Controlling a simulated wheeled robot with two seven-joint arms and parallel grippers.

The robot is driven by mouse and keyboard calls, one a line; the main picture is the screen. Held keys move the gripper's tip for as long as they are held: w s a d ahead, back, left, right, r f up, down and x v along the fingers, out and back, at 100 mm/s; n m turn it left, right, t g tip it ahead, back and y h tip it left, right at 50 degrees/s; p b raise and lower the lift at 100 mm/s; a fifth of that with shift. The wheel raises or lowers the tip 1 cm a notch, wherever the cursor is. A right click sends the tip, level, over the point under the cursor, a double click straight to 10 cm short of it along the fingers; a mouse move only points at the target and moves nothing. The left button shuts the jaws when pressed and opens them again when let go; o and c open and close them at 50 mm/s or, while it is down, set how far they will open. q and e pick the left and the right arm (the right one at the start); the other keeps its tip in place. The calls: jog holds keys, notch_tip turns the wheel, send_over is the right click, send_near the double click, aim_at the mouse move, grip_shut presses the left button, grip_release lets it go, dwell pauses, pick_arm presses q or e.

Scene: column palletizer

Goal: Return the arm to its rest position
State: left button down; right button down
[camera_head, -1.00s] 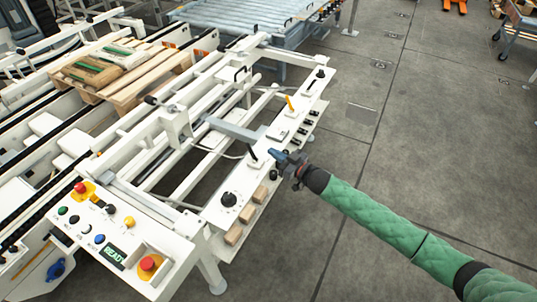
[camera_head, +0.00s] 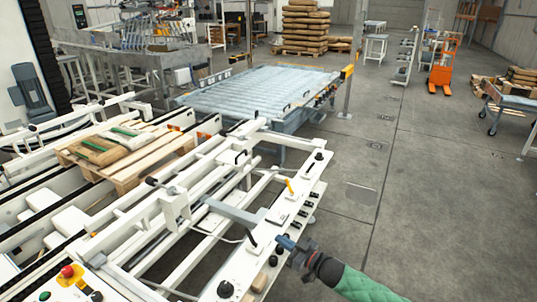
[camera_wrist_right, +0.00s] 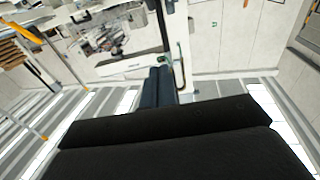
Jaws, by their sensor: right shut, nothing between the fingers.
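My right arm (camera_head: 360,285), in a green quilted sleeve, comes in from the lower right in the head view. Its gripper (camera_head: 284,242) is shut and empty, beside the white control rail (camera_head: 262,233) with its knobs and levers. I cannot tell from this view whether it touches the rail. In the right wrist view the dark gripper fingers (camera_wrist_right: 157,86) are together with nothing between them. My left gripper is not in view.
A wooden pallet (camera_head: 125,176) with sacks (camera_head: 98,150) lies on the white conveyor frame at left. A roller conveyor (camera_head: 262,90) stands behind. Stacked sacks (camera_head: 305,25) and an orange pallet jack (camera_head: 443,70) are farther back. The grey floor (camera_head: 440,190) at right is clear.

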jog(key=w+d+f+m+h, duration=0.1)
jog(key=w+d+f+h, duration=0.2)
jog(key=d+f+h, duration=0.25)
jog(key=w+d+f+h, duration=0.3)
jog(key=d+f+h, duration=0.1)
jog(key=d+h, duration=0.3)
jog(key=s+d+f+m+g+h, duration=0.25)
jog(key=s+f+g, duration=0.25)
jog(key=s+f, duration=0.85)
jog(key=s+a+f+m+g, duration=0.1)
jog(key=s+f, duration=0.5)
jog(key=s, duration=0.6)
jog(key=s+a+f+m+g+y, duration=0.1)
jog(key=s+a+f+m+g, duration=0.1)
jog(key=s+f, duration=0.5)
jog(key=s+a+f+m+g, duration=0.1)
jog(key=s+f, duration=0.5)
jog(key=s, duration=1.1)
jog(key=shift+s+a+f+g+y, duration=0.35)
jog(key=shift+a+g, duration=0.3)
jog(key=shift+g, duration=0.25)
